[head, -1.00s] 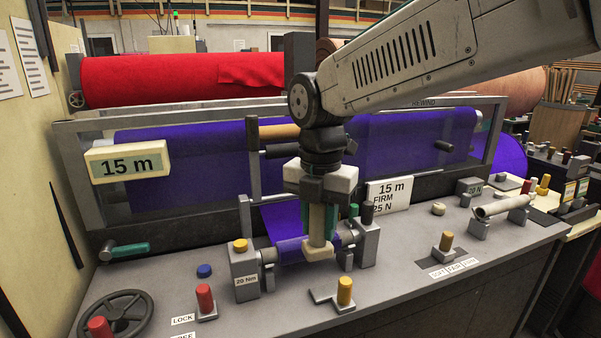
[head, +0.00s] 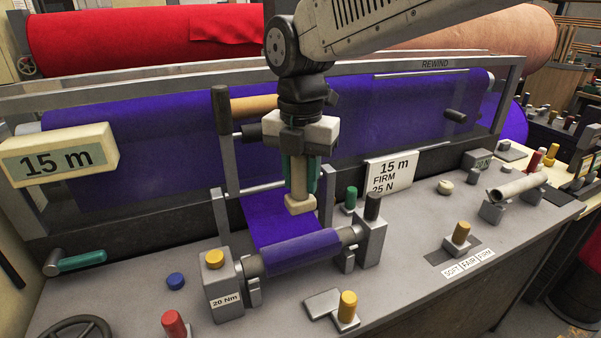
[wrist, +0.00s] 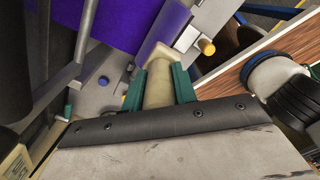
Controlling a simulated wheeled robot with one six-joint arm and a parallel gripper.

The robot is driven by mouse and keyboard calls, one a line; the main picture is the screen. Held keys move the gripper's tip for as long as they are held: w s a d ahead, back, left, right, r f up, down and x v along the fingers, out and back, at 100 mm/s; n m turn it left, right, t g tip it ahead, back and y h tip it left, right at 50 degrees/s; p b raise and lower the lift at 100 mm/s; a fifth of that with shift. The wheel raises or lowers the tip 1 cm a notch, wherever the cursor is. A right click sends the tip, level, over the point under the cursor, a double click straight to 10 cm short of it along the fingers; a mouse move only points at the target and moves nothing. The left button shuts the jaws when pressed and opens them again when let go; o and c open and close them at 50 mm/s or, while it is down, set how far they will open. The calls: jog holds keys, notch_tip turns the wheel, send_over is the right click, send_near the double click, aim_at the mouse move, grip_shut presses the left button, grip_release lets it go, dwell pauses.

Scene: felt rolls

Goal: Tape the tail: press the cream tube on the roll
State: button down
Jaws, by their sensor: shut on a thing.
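My gripper (head: 301,178) is shut on the cream tube (head: 300,204), which hangs upright with its wider foot downward. In the wrist view the tube (wrist: 158,88) is between the green fingers. The purple roll (head: 300,252) lies on a spindle between two grey posts, with a purple sheet (head: 268,214) running up behind it. In the head view the tube's foot appears above and behind the roll's top, over the sheet, apart from the roll. The roll's tail edge cannot be made out clearly.
The post with the yellow knob (head: 216,260) stands left of the roll; a grey post (head: 371,232) with a dark knob stands right. A green knob (head: 351,195) is close to the tube's right. A yellow-knobbed lever (head: 347,306) sits in front. The bench front between has free room.

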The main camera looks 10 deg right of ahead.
aim_at(301, 208)
jog(key=shift+w, duration=0.1)
jog(key=shift+f, duration=3.5)
jog(key=shift+f, duration=0.7)
jog(key=shift+r, duration=3.5)
